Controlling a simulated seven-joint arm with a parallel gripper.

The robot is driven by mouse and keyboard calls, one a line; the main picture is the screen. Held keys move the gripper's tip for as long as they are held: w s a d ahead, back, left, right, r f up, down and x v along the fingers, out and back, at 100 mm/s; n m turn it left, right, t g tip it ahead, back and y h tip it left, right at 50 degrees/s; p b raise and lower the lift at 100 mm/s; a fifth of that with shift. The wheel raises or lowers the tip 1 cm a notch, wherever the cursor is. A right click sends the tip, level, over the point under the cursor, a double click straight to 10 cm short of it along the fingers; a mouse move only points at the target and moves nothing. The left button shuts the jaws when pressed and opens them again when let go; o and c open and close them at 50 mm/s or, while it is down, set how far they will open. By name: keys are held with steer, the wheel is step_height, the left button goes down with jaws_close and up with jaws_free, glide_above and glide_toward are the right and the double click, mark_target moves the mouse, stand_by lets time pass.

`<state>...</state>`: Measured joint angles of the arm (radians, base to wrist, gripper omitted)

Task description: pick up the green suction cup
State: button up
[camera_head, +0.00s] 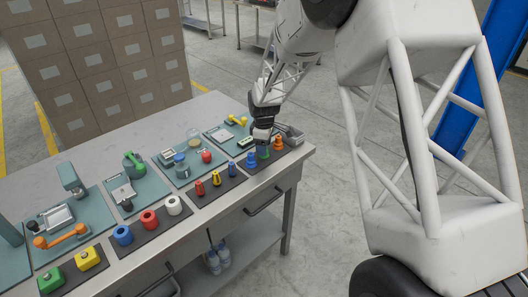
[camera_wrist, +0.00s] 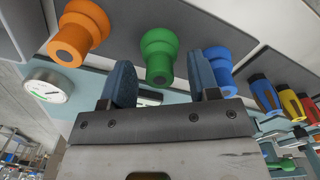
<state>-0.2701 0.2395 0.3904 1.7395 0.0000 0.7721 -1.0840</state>
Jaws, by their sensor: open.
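The green suction cup (camera_head: 264,154) stands between an orange one and a blue one on a dark mat near the table's right end. In the wrist view the green suction cup (camera_wrist: 159,52) shows between my two fingers and beyond their tips. My gripper (camera_head: 262,138) is above it and hides part of its top in the head view. In the wrist view my gripper (camera_wrist: 160,75) is open with nothing between its fingers. I cannot tell exactly how far the fingertips are from the cup.
The orange suction cup (camera_head: 278,142) and the blue suction cup (camera_head: 252,160) stand close on either side. Red and yellow tools (camera_head: 208,183) stand on the mat to the left. Teal mats with devices line the back.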

steer(key=shift+f, duration=0.3)
steer(key=shift+c, duration=0.4)
steer(key=c, duration=0.9)
steer(key=shift+r, duration=0.15)
steer(key=shift+c, duration=0.2)
steer(key=shift+r, duration=0.8)
steer(key=shift+s+r, duration=0.15)
steer(key=shift+r, duration=0.8)
steer(key=s+d+r, duration=0.1)
steer(key=s+d, duration=0.3)
steer(key=s, duration=1.1)
steer(key=shift+r, duration=0.15)
steer(key=shift+s+d, duration=0.1)
